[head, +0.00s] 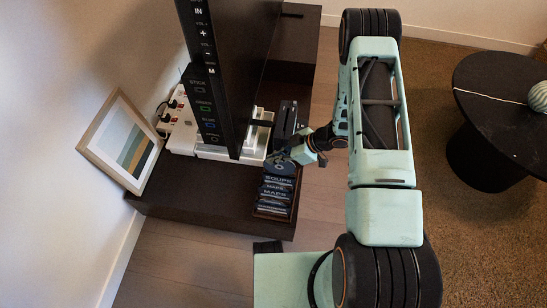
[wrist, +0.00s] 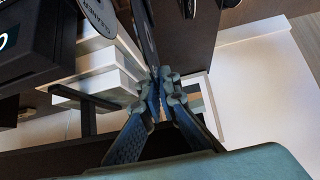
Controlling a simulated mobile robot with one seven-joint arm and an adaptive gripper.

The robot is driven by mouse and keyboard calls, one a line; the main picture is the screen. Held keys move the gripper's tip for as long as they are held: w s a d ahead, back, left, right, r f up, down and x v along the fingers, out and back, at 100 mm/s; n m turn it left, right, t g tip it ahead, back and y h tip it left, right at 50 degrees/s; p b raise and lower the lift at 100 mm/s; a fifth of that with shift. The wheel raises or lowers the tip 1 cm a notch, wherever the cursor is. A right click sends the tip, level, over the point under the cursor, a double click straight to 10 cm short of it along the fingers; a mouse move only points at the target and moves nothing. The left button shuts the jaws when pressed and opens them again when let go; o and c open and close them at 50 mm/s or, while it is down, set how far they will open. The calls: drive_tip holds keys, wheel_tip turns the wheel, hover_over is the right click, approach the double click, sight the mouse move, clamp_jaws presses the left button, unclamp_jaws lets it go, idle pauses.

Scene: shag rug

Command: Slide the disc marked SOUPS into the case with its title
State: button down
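My gripper (head: 297,156) is above the right part of the low dark cabinet. In the wrist view its fingers (wrist: 165,92) are closed together on a thin dark disc (wrist: 146,35), seen nearly edge-on; its label cannot be read there. In the head view a dark disc (head: 281,166) shows beside the fingertips, just beyond the cases. The case titled SOUPS (head: 279,181) is the farthest of several dark cases standing in a row in a brown tray (head: 272,216). Cases titled MAPS (head: 273,193) stand nearer.
A tall black screen (head: 240,60) and a white power strip (head: 183,125) stand on the cabinet (head: 190,205), with a framed picture (head: 121,140) at left. A disc marked CLEANER (wrist: 97,16) shows in the wrist view. A round black table (head: 500,105) stands right, on the rug.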

sight(270, 172)
drive_tip(key=shift+f+b, duration=3.15)
drive_tip(key=shift+f, duration=1.3)
drive_tip(key=c, duration=2.1)
unclamp_jaws()
drive_tip(key=shift+r, duration=0.1)
drive_tip(key=v, duration=1.2)
